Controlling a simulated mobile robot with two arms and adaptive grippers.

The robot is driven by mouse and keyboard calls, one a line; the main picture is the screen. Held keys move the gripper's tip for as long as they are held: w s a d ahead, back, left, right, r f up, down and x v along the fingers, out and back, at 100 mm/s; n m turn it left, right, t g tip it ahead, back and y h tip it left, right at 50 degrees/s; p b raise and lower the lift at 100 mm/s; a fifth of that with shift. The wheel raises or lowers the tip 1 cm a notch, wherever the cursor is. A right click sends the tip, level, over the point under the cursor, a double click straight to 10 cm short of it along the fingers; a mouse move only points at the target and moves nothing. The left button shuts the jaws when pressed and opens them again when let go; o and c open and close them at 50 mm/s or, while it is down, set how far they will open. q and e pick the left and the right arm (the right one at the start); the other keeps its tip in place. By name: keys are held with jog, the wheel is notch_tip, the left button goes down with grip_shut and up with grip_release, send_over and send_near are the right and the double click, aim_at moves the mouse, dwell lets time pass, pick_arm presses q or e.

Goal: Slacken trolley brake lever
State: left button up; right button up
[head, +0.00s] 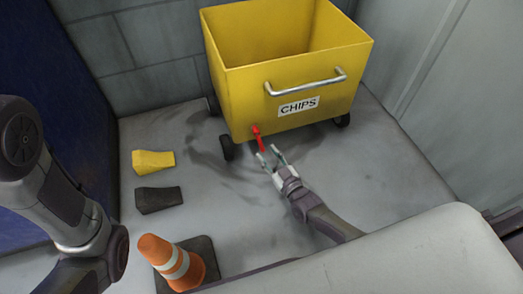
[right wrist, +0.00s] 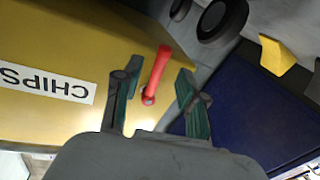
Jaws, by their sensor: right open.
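The yellow chips trolley (head: 245,97) stands at the back centre on dark wheels, with a silver push handle (head: 306,82). Its red brake lever (head: 258,139) is low on the front face, near the left front wheel. In the right wrist view the red lever (right wrist: 157,72) shows between the two fingers, and the yellow trolley side (right wrist: 60,45) fills the left. My right gripper (head: 270,157) is open just below the lever in the head view; it also shows in the right wrist view (right wrist: 157,90). Contact with the lever cannot be told. My left gripper is out of view.
A yellow wedge (head: 153,161) and a black wedge (head: 159,200) lie on the floor at left. An orange and white cone (head: 170,260) stands at the front left. Walls close in behind and at right. The floor right of my right arm is clear.

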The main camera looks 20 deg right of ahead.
aim_at(263, 148)
jog(key=shift+b+x, duration=0.9)
jog(key=shift+x, duration=1.4)
grip_shut()
